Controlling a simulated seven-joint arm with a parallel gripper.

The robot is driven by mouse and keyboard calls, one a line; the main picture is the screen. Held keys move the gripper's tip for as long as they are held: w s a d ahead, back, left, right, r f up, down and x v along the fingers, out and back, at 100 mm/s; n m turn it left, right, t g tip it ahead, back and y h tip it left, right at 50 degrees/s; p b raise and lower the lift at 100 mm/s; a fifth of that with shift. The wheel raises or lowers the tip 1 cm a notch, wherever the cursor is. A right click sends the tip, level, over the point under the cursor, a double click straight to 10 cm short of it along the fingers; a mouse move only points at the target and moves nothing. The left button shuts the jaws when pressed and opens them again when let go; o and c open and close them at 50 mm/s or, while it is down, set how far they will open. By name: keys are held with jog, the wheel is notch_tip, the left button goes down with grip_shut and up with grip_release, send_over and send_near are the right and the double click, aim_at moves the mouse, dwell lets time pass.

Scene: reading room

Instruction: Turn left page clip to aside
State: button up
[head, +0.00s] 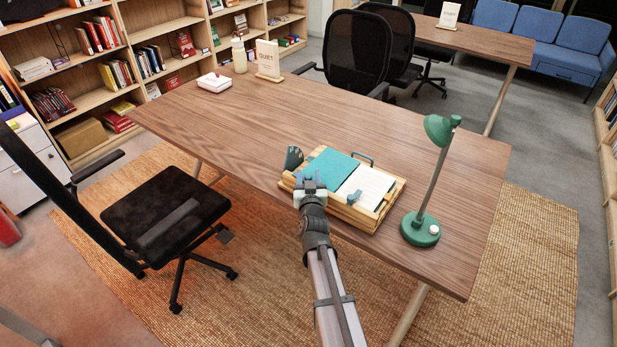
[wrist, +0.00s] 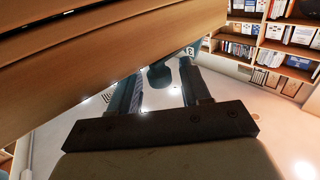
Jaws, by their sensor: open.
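A wooden book stand (head: 355,216) on the table holds an open book, with a teal left side (head: 328,168) and a white printed page (head: 366,187) on the right. My gripper (head: 309,184) is at the stand's front left corner and hides the left clip's area in the head view. In the wrist view my gripper (wrist: 160,88) is open, with a dark teal rounded part (wrist: 160,76) between or just beyond its fingers, perhaps the left clip. I cannot tell whether they touch.
The stand's wooden edge (wrist: 90,60) fills the upper left of the wrist view, close to the fingers. A green lamp (head: 420,229) stands right of the stand. A dark cup-like object (head: 293,158) is behind its left corner. The table's left half (head: 240,125) is mostly clear.

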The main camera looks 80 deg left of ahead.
jog(key=s+d, duration=0.1)
jog(key=d, duration=1.2)
jog(key=shift+s+d, duration=0.3)
jog(key=shift+s, duration=0.1)
jog(key=shift+s+a+r+m, duration=0.6)
jog(key=shift+s+a+m, duration=0.85)
jog(key=shift+s, duration=4.7)
jog(key=shift+w+f+m+t+h, duration=0.7)
jog(key=shift+w+t+h, duration=0.3)
jog(key=shift+w+t, duration=2.6)
jog(key=shift+g, duration=0.3)
jog(key=x, duration=1.3)
jog(key=shift+w+d, duration=0.15)
jog(key=shift+w, duration=0.1)
